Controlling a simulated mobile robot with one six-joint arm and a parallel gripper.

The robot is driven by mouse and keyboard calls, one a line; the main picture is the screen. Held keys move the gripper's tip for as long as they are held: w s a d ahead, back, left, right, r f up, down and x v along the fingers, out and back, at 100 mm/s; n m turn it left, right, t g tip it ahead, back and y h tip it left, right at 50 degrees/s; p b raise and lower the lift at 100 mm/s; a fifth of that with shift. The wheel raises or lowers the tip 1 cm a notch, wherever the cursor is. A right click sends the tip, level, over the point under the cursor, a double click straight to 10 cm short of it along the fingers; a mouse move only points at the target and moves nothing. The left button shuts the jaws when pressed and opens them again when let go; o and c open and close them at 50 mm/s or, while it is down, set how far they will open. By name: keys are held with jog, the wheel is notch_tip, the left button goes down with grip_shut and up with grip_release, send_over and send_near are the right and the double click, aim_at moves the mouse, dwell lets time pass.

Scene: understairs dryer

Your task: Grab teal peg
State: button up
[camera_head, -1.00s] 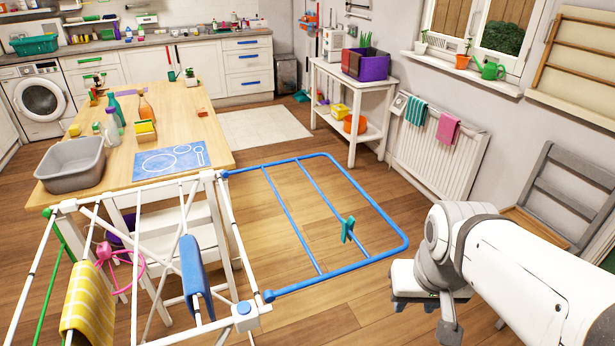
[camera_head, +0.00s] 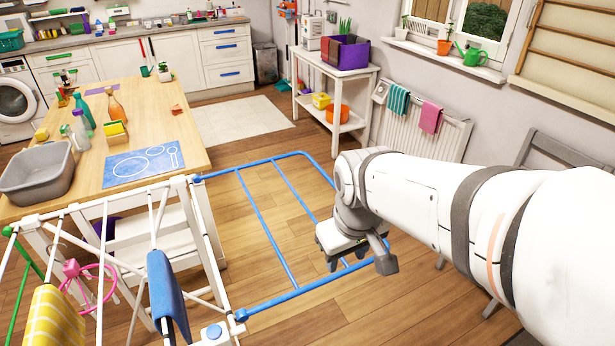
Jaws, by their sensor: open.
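The teal peg is not visible now. A second ago it sat on an inner bar of the blue fold-out wing (camera_head: 285,292) of the drying rack, and my gripper and wrist now cover that stretch. My gripper (camera_head: 346,260) points down over the right part of the wing, with its dark fingers apart. I cannot see whether the peg is between or beside the fingers, or how high they are above the bar.
The white rack frame holds a blue cloth (camera_head: 165,290) and a yellow striped cloth (camera_head: 52,318). A wooden table (camera_head: 190,142) with a grey basin (camera_head: 38,178) stands behind. A radiator (camera_head: 440,142) and white shelf unit (camera_head: 340,72) line the right wall.

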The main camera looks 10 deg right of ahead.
jog(key=w+n+p, duration=0.1)
jog(key=w+n, duration=0.4)
jog(key=w+f+n+g+p, duration=0.1)
jog(key=w+n+p, duration=0.1)
jog(key=w+n, duration=0.4)
jog(key=w+n+g+p, duration=0.1)
jog(key=w+n+p, duration=0.1)
jog(key=w+n, duration=0.3)
jog(key=shift+w+f+n, duration=0.2)
jog(key=shift+w+n, duration=0.15)
jog(key=shift+n, duration=0.25)
jog(key=shift+w+f+n+p, duration=0.25)
jog(key=shift+n+p, duration=0.05)
jog(key=shift+p, duration=0.05)
jog(key=shift+f, duration=0.35)
jog(key=shift+w+f+p, duration=0.2)
jog(key=shift+f+p, duration=0.15)
jog(key=shift+f, duration=1.45)
jog(key=shift+w+f+p, duration=0.15)
jog(key=shift+f+p, duration=0.2)
jog(key=shift+f, duration=1.4)
grip_shut()
